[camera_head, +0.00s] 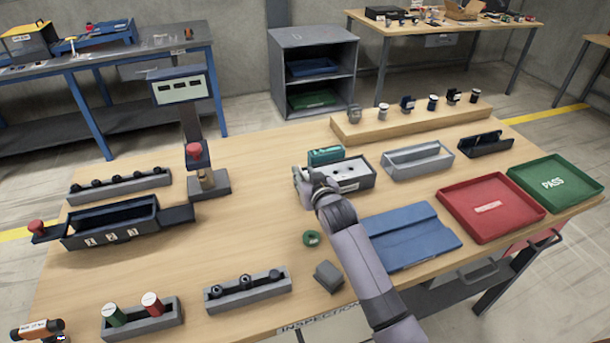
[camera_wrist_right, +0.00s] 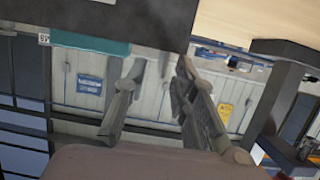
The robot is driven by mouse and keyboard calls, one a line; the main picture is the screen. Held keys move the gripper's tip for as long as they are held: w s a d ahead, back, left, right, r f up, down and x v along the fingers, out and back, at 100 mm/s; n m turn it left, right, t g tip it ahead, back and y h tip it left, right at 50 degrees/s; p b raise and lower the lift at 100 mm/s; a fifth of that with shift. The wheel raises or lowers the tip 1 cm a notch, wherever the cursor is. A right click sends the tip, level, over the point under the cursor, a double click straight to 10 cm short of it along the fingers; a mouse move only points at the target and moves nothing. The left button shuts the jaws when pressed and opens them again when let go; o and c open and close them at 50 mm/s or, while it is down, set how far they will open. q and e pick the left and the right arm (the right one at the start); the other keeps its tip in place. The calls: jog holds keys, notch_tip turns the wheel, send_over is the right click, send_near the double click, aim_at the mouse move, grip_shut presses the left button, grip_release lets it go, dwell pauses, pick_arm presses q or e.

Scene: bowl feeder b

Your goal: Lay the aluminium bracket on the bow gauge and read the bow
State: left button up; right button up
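My right gripper (camera_head: 303,180) is at the left end of a grey block with dark round holes (camera_head: 352,175), low over the table. In the right wrist view its two fingers (camera_wrist_right: 158,75) stand apart with nothing clear between them. A teal piece (camera_head: 326,155) is behind the block. A light grey channel-like piece (camera_head: 417,160), possibly the aluminium bracket, lies right of the block. A dark channel-shaped piece (camera_head: 485,144) lies farther right. A post with a display (camera_head: 182,88) and red knob stands at left; I cannot tell which item is the bow gauge. My left gripper is out of view.
A blue folded mat (camera_head: 408,236), a red tray (camera_head: 492,207) and a green PASS tray (camera_head: 553,183) lie at right. A wooden step (camera_head: 410,125) with several small parts is at the back. A numbered dark bin (camera_head: 110,222) is at left.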

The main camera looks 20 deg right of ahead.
jog(key=shift+r, duration=0.35)
jog(key=v, duration=1.2)
jog(key=shift+r+b, duration=0.25)
jog(key=shift+b, duration=0.1)
jog(key=shift+o, duration=0.2)
dwell(2.0)
